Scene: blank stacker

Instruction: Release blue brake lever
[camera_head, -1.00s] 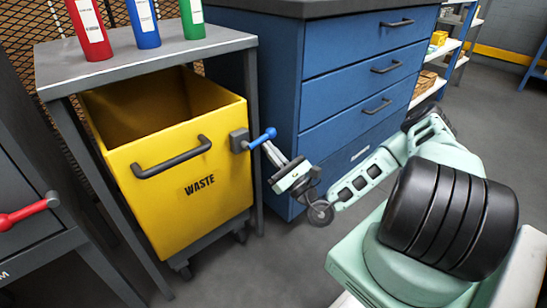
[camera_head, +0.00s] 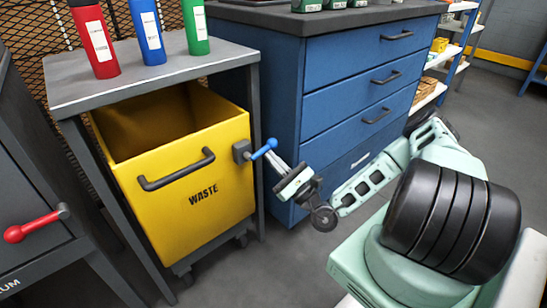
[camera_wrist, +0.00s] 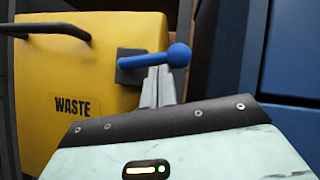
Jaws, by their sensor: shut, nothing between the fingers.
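The blue brake lever (camera_head: 264,149) is a short rod with a round ball end on a dark square mount. It sits at the right front of the yellow waste bin (camera_head: 188,195) and points right, tilted slightly up in the head view. In the wrist view the lever (camera_wrist: 158,59) lies nearly level with its ball to the right. My gripper (camera_head: 276,162) is shut and empty, with its fingertips just below the lever. In the wrist view the closed fingers (camera_wrist: 157,86) end right under the rod. I cannot tell whether they touch it.
The bin stands on casters under a grey table (camera_head: 150,75) holding red, blue and green bottles. The table's right leg is close to the lever. A blue drawer cabinet (camera_head: 345,95) stands right behind my gripper. A red lever (camera_head: 30,228) is on a dark unit at left.

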